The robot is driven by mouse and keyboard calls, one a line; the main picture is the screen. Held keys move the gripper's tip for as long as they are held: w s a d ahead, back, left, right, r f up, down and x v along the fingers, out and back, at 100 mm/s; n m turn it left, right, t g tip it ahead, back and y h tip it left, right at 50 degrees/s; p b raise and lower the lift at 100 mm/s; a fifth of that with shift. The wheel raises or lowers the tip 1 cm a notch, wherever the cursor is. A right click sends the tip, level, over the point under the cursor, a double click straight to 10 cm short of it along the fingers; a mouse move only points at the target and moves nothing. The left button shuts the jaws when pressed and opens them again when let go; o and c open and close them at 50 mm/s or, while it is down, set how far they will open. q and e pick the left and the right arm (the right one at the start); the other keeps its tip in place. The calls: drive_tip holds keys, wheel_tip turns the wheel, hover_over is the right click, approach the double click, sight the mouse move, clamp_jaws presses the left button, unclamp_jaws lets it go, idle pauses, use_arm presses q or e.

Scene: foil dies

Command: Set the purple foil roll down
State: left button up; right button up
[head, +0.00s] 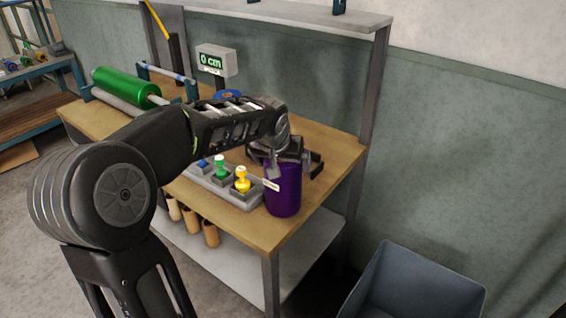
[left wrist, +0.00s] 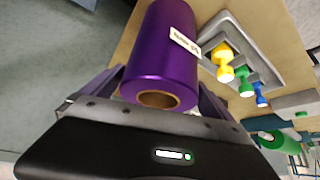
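The purple foil roll (head: 284,192) is upright at the right front part of the wooden bench. A pale label is on its side. My left gripper (head: 280,160) is above it, pointing down, with its fingers around the top end. In the left wrist view the purple foil roll (left wrist: 160,50) lies between the two fingers of my left gripper (left wrist: 158,95), which look closed against its sides; its brown core end faces the camera. I cannot tell whether its lower end touches the bench top. My right gripper is not in view.
A grey tray (head: 225,190) with blue, green and yellow dies stands just left of the roll. A green roll (head: 126,87) and a "0 cm" display (head: 215,61) are farther back. A grey bin (head: 415,285) is on the floor right. Bare bench (head: 335,160) lies behind the roll.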

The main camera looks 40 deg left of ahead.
use_arm(q)
drive_tip(key=shift+s+r, duration=0.1)
drive_tip(key=shift+r, duration=0.2)
drive_tip(key=v, duration=1.1)
drive_tip(key=shift+s+r, duration=0.15)
drive_tip(key=shift+r, duration=0.1)
drive_tip(key=shift+d, duration=0.1)
